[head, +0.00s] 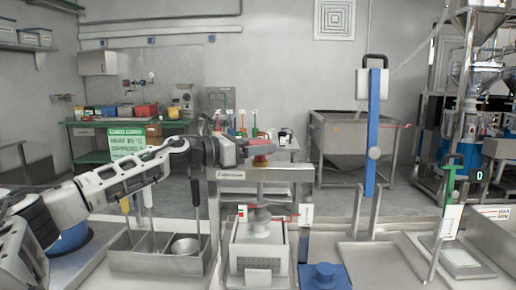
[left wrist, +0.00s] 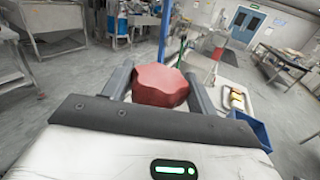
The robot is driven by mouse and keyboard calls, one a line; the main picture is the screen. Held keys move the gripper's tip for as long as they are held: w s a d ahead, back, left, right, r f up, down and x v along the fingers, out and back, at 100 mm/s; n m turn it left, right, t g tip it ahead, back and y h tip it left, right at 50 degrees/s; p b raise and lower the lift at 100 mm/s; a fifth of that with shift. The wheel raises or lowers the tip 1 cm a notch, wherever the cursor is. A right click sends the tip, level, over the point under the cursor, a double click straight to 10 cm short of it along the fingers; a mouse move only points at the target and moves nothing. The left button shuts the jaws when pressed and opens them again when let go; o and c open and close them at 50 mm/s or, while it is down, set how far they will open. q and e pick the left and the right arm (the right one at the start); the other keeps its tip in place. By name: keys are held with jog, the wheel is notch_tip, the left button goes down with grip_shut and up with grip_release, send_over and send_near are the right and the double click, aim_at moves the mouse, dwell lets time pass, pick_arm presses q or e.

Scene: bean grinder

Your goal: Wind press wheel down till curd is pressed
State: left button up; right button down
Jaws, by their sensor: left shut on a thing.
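The red press wheel (head: 263,147) sits above the steel crossbar (head: 258,174) of the press. My left gripper (head: 250,152) reaches it from the left and is shut on it. In the left wrist view the lobed red wheel (left wrist: 160,86) lies between the two grey fingers (left wrist: 158,72). Below the crossbar, a grey press plate (head: 261,222) with a short stem sits at the top of a pale square mould (head: 259,252). The curd inside cannot be made out. My right gripper is out of view.
A tall blue post (head: 373,130) and a steel tray (head: 379,258) stand farther right.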

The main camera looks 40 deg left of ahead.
pick_arm(q)
jog(key=shift+r, duration=0.15)
jog(key=o, duration=1)
jog(key=shift+f, duration=0.2)
